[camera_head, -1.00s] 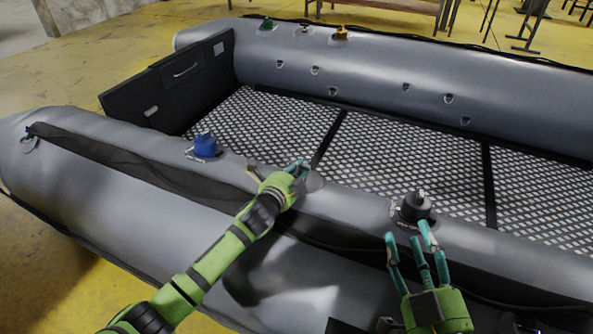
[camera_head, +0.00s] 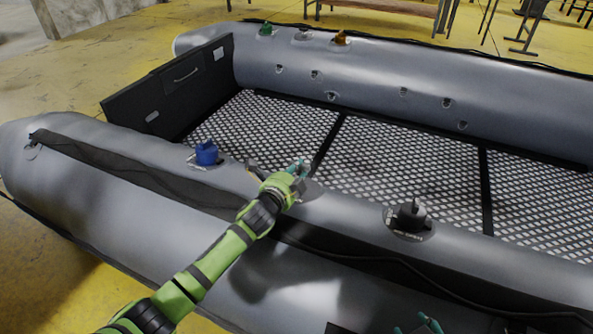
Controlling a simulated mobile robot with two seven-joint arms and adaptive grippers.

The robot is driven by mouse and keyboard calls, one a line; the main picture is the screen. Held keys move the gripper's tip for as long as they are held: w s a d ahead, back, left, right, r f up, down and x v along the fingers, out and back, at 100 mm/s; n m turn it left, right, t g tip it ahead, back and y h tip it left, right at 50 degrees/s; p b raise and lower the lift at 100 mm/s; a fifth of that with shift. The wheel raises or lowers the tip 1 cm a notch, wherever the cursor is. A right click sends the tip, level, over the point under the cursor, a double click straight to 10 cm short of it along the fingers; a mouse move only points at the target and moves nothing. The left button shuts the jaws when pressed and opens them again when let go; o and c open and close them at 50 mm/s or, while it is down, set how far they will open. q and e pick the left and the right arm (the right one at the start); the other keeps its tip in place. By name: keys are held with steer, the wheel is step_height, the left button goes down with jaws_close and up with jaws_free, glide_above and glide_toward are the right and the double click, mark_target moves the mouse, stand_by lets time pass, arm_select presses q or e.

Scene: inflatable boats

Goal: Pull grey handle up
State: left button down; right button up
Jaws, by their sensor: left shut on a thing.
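My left gripper (camera_head: 298,170) is at the near tube of the grey boat, shut on a small grey handle. The handle is almost wholly hidden by the fingers; a grey round base (camera_head: 313,189) shows beside them on the tube top. I cannot tell whether the handle is raised. A dark grey valve handle (camera_head: 410,213) stands on its base farther right on the same tube, with no gripper on it. Only the teal fingertips of my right gripper (camera_head: 418,326) show at the bottom edge, below and apart from that dark handle.
A blue valve handle (camera_head: 206,152) stands left of my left gripper. On the far tube are a green handle (camera_head: 266,29), a pale grey one (camera_head: 302,34) and an orange one (camera_head: 340,38). A black transom board (camera_head: 168,85) closes the left end. The patterned boat floor (camera_head: 385,155) is clear.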

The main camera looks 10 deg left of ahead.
arm_select(q)
steer(key=shift+w+r, duration=0.1)
steer(key=shift+r, duration=0.25)
steer(key=c, duration=1)
jaws_free()
steer(key=shift+c, duration=0.2)
steer(key=shift+s, duration=0.4)
steer(key=v, duration=1.1)
steer(key=shift+s+a, duration=0.1)
